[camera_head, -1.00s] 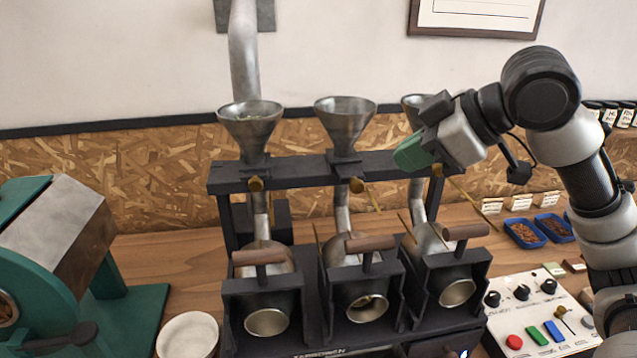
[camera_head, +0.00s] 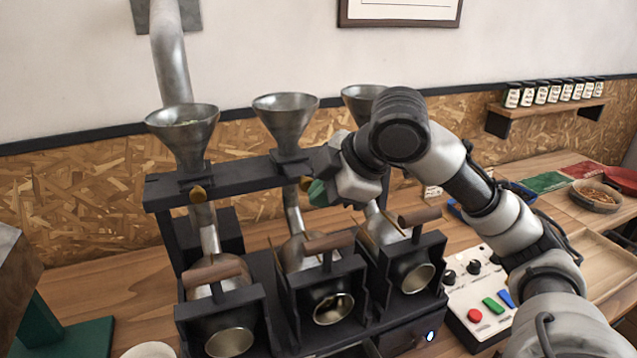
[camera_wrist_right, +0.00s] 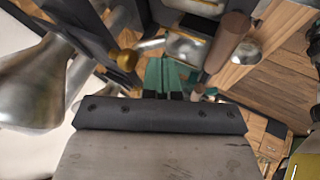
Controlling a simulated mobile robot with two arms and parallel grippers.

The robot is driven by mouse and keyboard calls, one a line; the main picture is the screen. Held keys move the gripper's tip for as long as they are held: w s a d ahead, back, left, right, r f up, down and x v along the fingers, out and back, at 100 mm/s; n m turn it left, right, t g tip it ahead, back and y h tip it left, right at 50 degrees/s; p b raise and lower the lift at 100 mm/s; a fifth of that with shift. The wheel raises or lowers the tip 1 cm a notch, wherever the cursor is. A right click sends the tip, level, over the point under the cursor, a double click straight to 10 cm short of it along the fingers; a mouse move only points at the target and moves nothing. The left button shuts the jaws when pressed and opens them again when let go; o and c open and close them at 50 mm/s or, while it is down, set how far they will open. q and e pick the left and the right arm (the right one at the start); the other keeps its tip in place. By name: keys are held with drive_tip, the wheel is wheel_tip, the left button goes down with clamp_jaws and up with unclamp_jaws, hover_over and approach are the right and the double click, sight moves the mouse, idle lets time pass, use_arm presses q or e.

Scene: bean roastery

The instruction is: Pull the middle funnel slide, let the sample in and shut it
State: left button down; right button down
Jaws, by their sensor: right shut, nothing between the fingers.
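Three metal funnels stand on a dark rack. The middle funnel (camera_head: 285,120) looks empty, though its bottom is hidden. Its slide's brass knob (camera_head: 305,184) shows under the rack bar, beside my right gripper (camera_head: 316,194). In the right wrist view a brass knob (camera_wrist_right: 127,61) lies just left of the shut green fingertips (camera_wrist_right: 163,75), apart from them. My right gripper holds nothing. Below the middle funnel, a pipe leads to the middle drum (camera_head: 333,308), with a wooden handle above it. My left gripper is not in view.
The right funnel (camera_head: 362,98) is partly hidden by my arm. A button panel (camera_head: 480,300) stands right of the rack. Bean trays and a jar shelf (camera_head: 550,106) are farther right.

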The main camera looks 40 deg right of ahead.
sight(307, 179)
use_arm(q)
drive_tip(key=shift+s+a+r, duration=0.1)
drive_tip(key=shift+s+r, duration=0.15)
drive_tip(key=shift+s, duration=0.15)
use_arm(e)
drive_tip(key=shift+w+d, duration=0.2)
drive_tip(key=shift+w, duration=0.65)
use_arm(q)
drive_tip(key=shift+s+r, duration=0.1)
use_arm(e)
drive_tip(key=shift+r, duration=0.15)
